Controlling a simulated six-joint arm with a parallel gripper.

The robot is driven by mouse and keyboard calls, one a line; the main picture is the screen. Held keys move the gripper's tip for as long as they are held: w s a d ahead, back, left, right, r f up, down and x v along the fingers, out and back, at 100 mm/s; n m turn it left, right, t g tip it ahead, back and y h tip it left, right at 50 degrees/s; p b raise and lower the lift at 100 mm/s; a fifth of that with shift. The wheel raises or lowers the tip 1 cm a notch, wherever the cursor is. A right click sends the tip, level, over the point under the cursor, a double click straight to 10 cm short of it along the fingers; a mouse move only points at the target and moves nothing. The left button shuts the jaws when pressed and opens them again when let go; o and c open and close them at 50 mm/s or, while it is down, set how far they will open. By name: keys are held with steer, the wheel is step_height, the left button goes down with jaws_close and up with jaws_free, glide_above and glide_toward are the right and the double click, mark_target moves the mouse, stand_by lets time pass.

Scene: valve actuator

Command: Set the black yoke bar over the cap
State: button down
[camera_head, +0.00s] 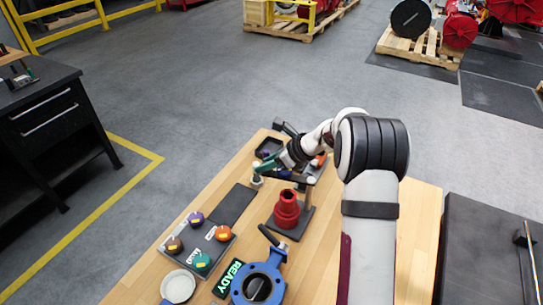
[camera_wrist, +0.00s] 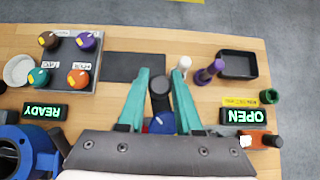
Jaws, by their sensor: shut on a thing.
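The black yoke bar (camera_head: 288,179) lies roughly level in the head view, behind and above the top of a red stepped cylinder (camera_head: 287,209). My gripper (camera_head: 261,170) has teal fingers and is at the bar's left end. In the wrist view, my gripper (camera_wrist: 160,78) has its fingertips closed on the bar's round black end (camera_wrist: 160,87). The rest of the bar is hidden by the gripper body. A blue part (camera_wrist: 162,123) shows between the fingers; I cannot tell whether it is the cap.
A silver post (camera_head: 307,194) stands beside the red cylinder. A blue valve (camera_head: 270,273) is near the front, with a knob tray (camera_head: 199,244) and a black mat (camera_head: 232,204) to its left. An empty black tray (camera_wrist: 238,65) and an OPEN sign (camera_wrist: 243,116) lie at right in the wrist view.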

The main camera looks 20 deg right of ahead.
steer(key=s+a+n+g+y, duration=0.1)
steer(key=s+n+g+y, duration=0.1)
steer(key=s+n+g, duration=0.4)
steer(key=shift+s+a+n+g+y, duration=0.2)
steer(key=shift+s+n+g+y, duration=0.15)
steer(key=shift+s+n, duration=1.5)
steer(key=shift+s, duration=0.15)
steer(key=c, duration=0.6)
jaws_free()
steer(key=v, duration=1.5)
steer(key=shift+s+d+r, duration=0.1)
steer(key=shift+d+r, duration=0.15)
steer(key=shift+d, duration=0.1)
